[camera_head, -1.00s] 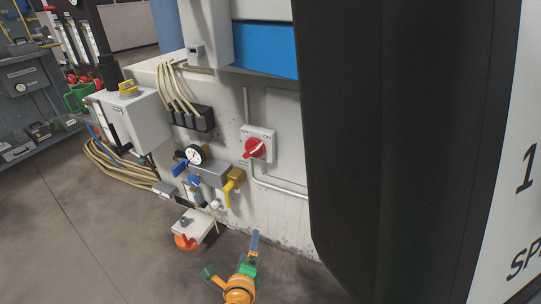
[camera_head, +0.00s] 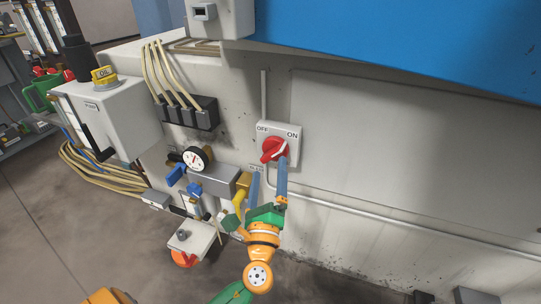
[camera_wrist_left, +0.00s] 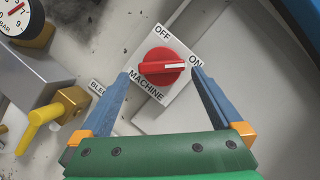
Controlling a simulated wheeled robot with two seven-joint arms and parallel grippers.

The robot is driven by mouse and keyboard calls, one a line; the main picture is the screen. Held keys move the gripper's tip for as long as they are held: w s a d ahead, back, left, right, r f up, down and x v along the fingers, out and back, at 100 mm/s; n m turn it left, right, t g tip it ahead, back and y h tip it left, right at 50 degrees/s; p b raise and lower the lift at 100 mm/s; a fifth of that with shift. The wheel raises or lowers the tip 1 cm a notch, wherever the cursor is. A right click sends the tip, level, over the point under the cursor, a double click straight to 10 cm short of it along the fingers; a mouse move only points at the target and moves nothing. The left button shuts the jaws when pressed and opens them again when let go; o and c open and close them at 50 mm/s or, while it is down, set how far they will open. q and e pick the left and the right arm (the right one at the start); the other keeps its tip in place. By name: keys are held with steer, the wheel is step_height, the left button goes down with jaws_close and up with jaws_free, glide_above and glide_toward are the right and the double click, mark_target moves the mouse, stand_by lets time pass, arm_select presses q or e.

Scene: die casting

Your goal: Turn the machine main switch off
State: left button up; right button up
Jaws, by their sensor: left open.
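The machine main switch is a red rotary knob (camera_head: 273,149) on a white plate (camera_head: 265,130) marked OFF and ON, fixed to the pale machine wall. In the left wrist view the red knob (camera_wrist_left: 162,67) has its white mark pointing toward the ON label. My left gripper (camera_head: 269,172) is in front of the switch, just below it in the head view. Its two blue fingers (camera_wrist_left: 160,84) are open, one to either side of the knob in the left wrist view, with nothing between them that I can see gripped. Whether they touch the knob is unclear. My right gripper is not in view.
Left of the switch are a pressure gauge (camera_head: 196,159), a grey manifold block (camera_head: 216,180) and a yellow-handled valve (camera_head: 241,190). A conduit pipe (camera_head: 400,232) runs along the wall below right. A flat wall panel (camera_head: 400,150) lies right of the switch.

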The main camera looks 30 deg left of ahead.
mark_target(271, 158)
arm_select(q)
steer(key=x, duration=0.5)
steer(key=shift+w+r, duration=0.15)
steer(key=shift+w, duration=0.05)
steer(key=c, duration=1.1)
